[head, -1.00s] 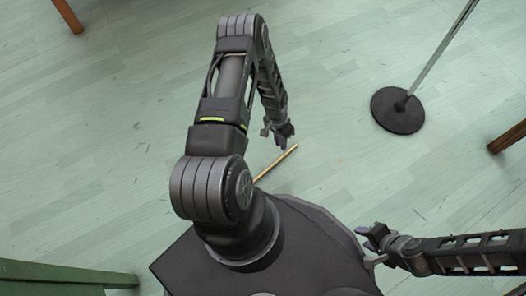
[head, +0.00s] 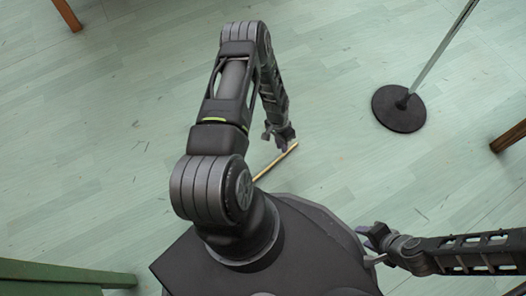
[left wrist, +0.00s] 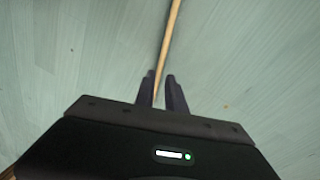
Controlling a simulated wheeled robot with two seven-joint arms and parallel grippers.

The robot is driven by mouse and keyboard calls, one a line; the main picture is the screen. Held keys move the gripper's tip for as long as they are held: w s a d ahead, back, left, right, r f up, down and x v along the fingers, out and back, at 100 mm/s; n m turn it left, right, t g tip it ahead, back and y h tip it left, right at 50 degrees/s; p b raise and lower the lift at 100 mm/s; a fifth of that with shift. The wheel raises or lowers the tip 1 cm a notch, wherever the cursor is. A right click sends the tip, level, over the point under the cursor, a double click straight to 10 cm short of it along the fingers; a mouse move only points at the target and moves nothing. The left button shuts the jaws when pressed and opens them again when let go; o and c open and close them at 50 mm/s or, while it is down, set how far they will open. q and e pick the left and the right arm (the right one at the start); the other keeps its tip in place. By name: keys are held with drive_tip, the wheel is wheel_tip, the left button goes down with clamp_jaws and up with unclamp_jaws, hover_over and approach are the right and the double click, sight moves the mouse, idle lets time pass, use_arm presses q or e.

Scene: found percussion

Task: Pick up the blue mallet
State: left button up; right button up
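A thin tan wooden stick (head: 272,166) lies on the floor in front of my base, slanting up to the right. It looks like the mallet's handle; no blue head shows in either view. My left gripper (head: 290,147) is low over the stick's upper right end. In the left wrist view the stick (left wrist: 172,28) runs down between the two dark fingers of my left gripper (left wrist: 161,78). The fingers are apart, with a narrow gap around the stick; contact cannot be made out. My right gripper (head: 367,237) is beside my base at the lower right, away from the stick; its finger opening is unclear.
A stand with a round black base (head: 399,109) and grey pole is at the upper right. A green piece of furniture (head: 60,275) is at the lower left. Brown wooden legs show at the upper left (head: 68,14) and right edge (head: 508,137). The pale green floor between is clear.

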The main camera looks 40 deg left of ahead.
sight(282, 154)
use_arm(q)
drive_tip(key=f, duration=0.1)
drive_tip(key=f+b, duration=0.1)
drive_tip(key=f, duration=0.1)
drive_tip(key=f+b, duration=0.1)
drive_tip(key=shift+d+f, duration=0.25)
drive_tip(key=shift+d, duration=0.15)
drive_tip(key=shift+c, duration=0.5)
clamp_jaws()
idle(0.9)
